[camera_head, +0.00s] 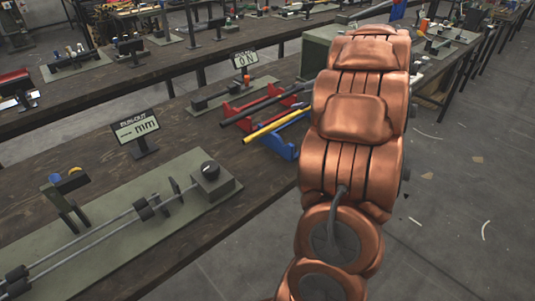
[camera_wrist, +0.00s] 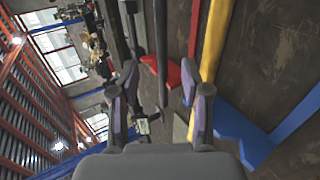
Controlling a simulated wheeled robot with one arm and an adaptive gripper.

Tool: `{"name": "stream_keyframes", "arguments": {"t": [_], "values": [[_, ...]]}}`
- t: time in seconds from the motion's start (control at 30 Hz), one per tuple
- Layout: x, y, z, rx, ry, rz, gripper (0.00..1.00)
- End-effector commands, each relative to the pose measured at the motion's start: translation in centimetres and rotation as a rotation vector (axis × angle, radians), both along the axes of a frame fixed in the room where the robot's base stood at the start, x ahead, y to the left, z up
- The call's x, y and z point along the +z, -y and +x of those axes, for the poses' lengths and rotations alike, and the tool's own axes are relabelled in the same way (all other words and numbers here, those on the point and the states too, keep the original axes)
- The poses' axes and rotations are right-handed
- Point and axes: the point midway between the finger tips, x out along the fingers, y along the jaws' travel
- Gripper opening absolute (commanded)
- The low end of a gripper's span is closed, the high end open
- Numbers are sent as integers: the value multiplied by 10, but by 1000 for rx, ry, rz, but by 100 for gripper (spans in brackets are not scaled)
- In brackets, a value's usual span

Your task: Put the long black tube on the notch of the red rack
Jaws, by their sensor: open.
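The red rack (camera_head: 235,110) stands on the dark bench left of my arm, and parts of it show in the wrist view (camera_wrist: 189,82). A long black tube (camera_head: 258,104) lies along the red rack; a dark tube also runs down the wrist view (camera_wrist: 161,45). I cannot tell exactly how it sits in the notches. My gripper (camera_wrist: 168,82) is open, with its two fingers apart and nothing seen held. The red rack and the dark tube lie beyond the fingers. The gripper is hidden in the head view.
A yellow tube (camera_head: 277,126) lies by a blue rack (camera_head: 284,146), just in front of the red rack.

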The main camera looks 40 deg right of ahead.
Motion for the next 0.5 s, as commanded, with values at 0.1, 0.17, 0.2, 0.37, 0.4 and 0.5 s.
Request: {"name": "stream_keyframes", "arguments": {"t": [0.1,0.17,0.2,0.37,0.4,0.5], "values": [[1,0,1,-3,2,-1,47],[5,-1,6,-15,8,-6,47],[10,-1,10,-34,16,-12,47],[45,-3,39,-186,74,-28,47],[54,-5,44,-242,91,-26,47],[77,-10,53,-382,134,-7,47]]}}
